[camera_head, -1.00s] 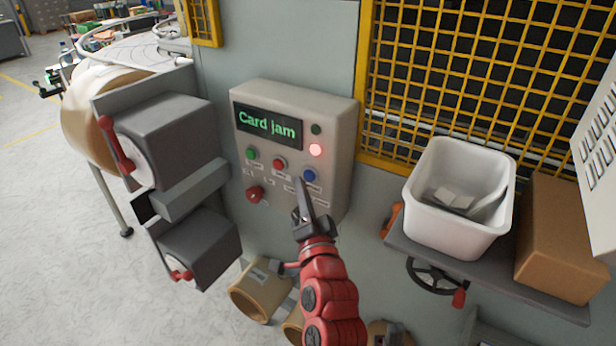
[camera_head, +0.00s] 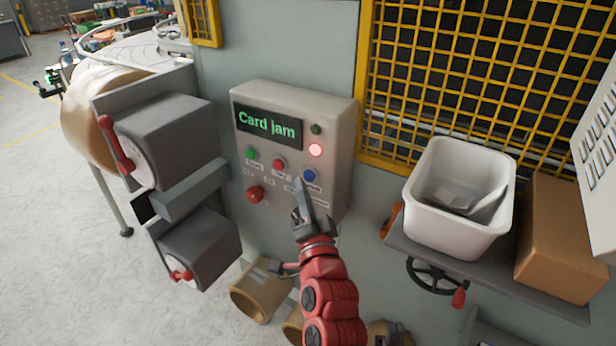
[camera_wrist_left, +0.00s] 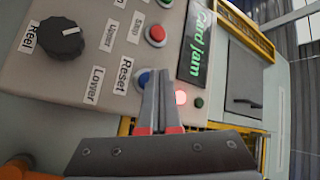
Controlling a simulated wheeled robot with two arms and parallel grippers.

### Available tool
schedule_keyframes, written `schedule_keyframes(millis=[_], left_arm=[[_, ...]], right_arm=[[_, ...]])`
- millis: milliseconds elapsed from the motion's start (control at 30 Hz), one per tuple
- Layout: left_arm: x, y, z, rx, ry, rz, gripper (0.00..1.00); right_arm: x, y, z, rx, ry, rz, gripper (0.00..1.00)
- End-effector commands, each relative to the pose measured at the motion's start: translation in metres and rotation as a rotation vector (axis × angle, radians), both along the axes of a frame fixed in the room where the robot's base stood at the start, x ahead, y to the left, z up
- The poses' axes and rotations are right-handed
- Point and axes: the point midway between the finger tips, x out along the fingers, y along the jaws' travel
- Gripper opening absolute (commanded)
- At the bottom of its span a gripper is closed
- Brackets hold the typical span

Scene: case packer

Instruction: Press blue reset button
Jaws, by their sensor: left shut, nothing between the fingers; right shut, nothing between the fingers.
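The blue reset button (camera_head: 309,175) is at the right end of the button row on the grey control panel (camera_head: 341,130). The panel's display (camera_head: 269,125) reads "Card jam". My left gripper (camera_head: 301,187) is shut and empty, its tips just below and left of the blue button. In the left wrist view, the shut fingers (camera_wrist_left: 162,80) stand beside the blue button (camera_wrist_left: 143,76) by the "Reset" label and cover part of it; I cannot tell whether they touch.
A green button (camera_head: 251,153), a red button (camera_head: 279,163) and a red knob (camera_head: 254,194) share the panel. A red lamp (camera_head: 316,150) is lit. Grey boxes with red handles (camera_head: 168,140) stand left. A white bin (camera_head: 450,225) and cardboard box (camera_head: 560,235) stand on a shelf right.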

Motion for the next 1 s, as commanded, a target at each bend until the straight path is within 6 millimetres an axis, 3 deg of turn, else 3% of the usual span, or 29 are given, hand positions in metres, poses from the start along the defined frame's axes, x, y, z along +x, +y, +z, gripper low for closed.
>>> schedule_keyframes(millis=[1000], left_arm=[[0.0094,-0.007,0.0002,-0.001,0.0,0.0,0.0]], right_arm=[[0.0,0.0,-0.0088,0.0,0.0,0.0,0.0]])
